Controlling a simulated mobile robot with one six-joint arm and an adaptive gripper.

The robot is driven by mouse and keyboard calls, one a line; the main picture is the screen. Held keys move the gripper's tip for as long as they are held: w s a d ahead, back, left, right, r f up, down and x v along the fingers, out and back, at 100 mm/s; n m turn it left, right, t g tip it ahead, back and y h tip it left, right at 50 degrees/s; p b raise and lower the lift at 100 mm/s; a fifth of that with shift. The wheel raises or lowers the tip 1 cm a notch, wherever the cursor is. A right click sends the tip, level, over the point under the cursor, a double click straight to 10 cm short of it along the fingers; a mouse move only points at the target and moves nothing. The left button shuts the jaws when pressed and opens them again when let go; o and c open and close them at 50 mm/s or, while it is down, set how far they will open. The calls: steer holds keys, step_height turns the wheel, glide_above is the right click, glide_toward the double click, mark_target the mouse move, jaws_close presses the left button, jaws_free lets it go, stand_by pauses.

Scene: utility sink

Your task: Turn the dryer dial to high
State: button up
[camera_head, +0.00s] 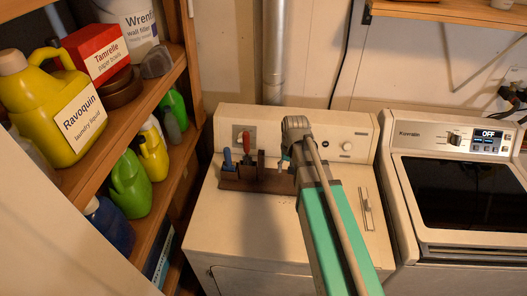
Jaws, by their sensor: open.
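The white dryer (228,212) stands in the middle, with a raised control panel at its back. A round dial (347,146) sits on the right part of that panel; its marking is too small to read. My arm reaches over the dryer top and covers the middle of the panel. My gripper (284,162) is open, at the left side of the arm's end, close to a brown tool holder (240,184). It is left of the dial and apart from it. My wrist hides much of the gripper, and no object shows between its fingers.
The tool holder on the dryer holds red-handled (246,142) and blue-handled (227,158) tools. A thin metal piece (366,208) lies at right. A second machine (408,200), its display reading OFF, stands at right. A wooden shelf (150,88) with bottles borders the left.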

steer(key=s+d+f+b, duration=0.3)
steer(key=s+f+b, duration=0.3)
steer(key=s, duration=0.4)
steer(key=shift+s+d+f+n+h, duration=0.2)
steer(key=shift+s+f+n+h, duration=0.1)
steer(key=shift+s+n, duration=0.1)
